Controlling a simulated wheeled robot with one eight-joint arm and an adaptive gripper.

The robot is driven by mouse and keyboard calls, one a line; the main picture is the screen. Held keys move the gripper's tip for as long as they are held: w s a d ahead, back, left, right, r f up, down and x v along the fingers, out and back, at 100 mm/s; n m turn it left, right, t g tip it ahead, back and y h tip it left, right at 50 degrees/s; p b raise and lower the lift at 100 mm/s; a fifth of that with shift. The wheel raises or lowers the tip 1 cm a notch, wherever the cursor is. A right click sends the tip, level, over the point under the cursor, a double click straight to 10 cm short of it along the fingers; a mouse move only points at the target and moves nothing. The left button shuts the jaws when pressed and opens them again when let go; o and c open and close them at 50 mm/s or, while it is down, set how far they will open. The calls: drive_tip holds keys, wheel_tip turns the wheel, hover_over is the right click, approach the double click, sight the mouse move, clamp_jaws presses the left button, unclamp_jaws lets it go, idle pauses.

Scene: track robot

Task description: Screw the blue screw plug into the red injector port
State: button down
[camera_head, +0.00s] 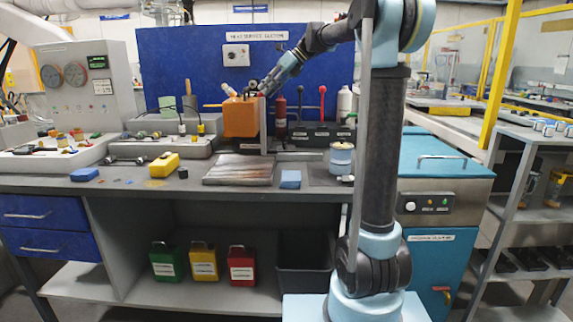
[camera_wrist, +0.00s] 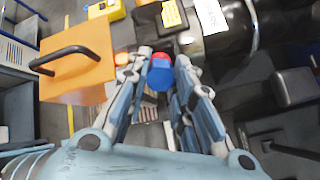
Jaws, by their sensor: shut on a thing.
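My gripper (camera_wrist: 163,68) is shut on the blue screw plug (camera_wrist: 160,75) in the wrist view, with a finger on each side of it. A small red part (camera_wrist: 162,56), which looks like the red injector port, shows right at the plug's far end. I cannot tell whether the plug is touching it, in front of it or threaded into it. In the head view my gripper (camera_head: 257,91) is at the back of the bench, beside the orange box (camera_head: 240,118). The plug and the red port are too small or hidden there.
The orange box with a dark handle also shows left in the wrist view (camera_wrist: 75,70). A black cylinder (camera_wrist: 218,42) lies close right of the plug. In the head view, a red bottle (camera_head: 280,112) and levers stand right of the gripper. A metal plate (camera_head: 238,170) lies in front.

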drive_tip(key=m, duration=0.5)
drive_tip(key=shift+s+f, duration=0.1)
drive_tip(key=m, duration=0.4)
drive_tip(key=c, duration=1.3)
unclamp_jaws()
drive_tip(key=shift+c, duration=0.9)
